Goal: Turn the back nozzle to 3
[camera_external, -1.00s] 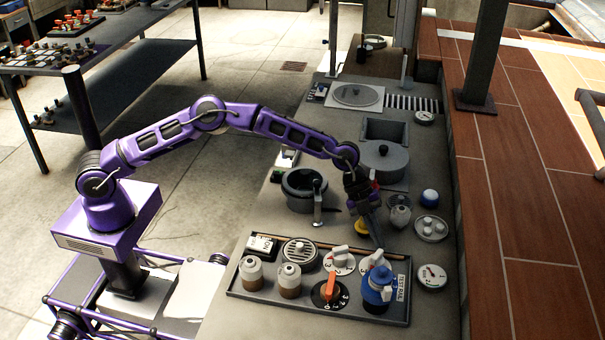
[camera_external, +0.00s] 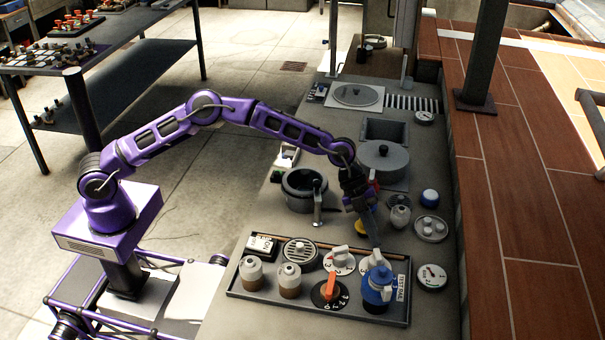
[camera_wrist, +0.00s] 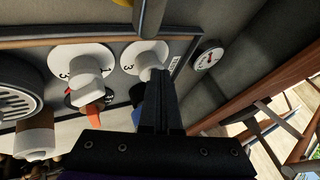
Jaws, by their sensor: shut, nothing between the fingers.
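Two round white dials with pale grey handles stand at the back of the tray, the left dial (camera_external: 339,262) and the right dial (camera_external: 371,266). I cannot tell which one is the back nozzle. In the wrist view, a 3 shows on the left dial (camera_wrist: 79,63) and on the right dial (camera_wrist: 144,59). My gripper (camera_external: 375,244) is shut and points down at the right dial's handle. In the wrist view its fingers (camera_wrist: 155,80) are close against that handle, partly covering the dial; contact is unclear. The handle's exact setting is unclear.
A black dial with an orange handle (camera_external: 330,287) and a blue fitting (camera_external: 377,286) stand in front, close to the white dials. Two brown-and-white jars (camera_external: 289,282) and a round grille (camera_external: 300,251) share the tray. A gauge (camera_external: 432,277) lies right of the tray.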

